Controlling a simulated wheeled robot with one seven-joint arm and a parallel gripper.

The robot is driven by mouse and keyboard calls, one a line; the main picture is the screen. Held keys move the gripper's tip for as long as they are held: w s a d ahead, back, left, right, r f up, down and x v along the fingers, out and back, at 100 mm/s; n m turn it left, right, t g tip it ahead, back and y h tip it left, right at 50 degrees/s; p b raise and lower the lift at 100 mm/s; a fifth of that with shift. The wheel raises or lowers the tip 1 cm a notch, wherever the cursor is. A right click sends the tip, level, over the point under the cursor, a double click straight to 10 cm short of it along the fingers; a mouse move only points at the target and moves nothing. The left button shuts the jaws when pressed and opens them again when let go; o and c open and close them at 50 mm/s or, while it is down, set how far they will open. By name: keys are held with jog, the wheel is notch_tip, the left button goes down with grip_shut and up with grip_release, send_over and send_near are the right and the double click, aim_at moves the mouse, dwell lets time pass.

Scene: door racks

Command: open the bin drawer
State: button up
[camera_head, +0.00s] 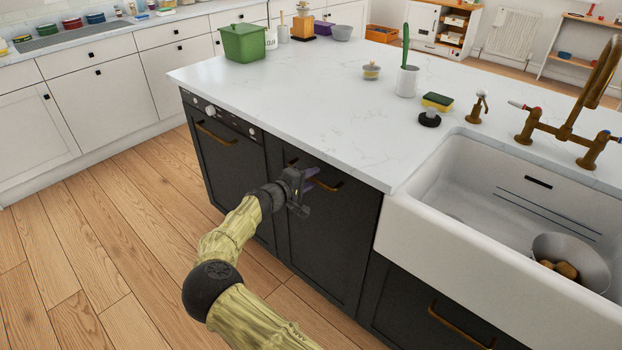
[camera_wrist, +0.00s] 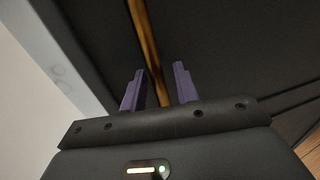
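The tall dark front (camera_head: 328,245) between the dishwasher and the sink appears to be the bin drawer. It is closed, flush with the island. Its brass bar handle (camera_head: 332,187) runs along the top, partly hidden by my gripper (camera_head: 309,180). In the wrist view, the two purple fingers of my gripper (camera_wrist: 158,82) stand apart, one on each side of the brass handle (camera_wrist: 146,38). I see gaps beside the handle, so the fingers do not look closed on it. The dark front (camera_wrist: 235,45) fills most of that view.
The dishwasher front (camera_head: 222,165) is to the left, with its own handle. The white counter (camera_head: 300,105) overhangs above. A farmhouse sink (camera_head: 480,260) is on the right, with another handled front (camera_head: 420,300) below. The wooden floor (camera_head: 120,230) in front is clear.

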jog(key=shift+w, duration=0.1)
grip_shut()
jog(key=shift+d+f, duration=0.1)
jog(key=shift+d, duration=0.05)
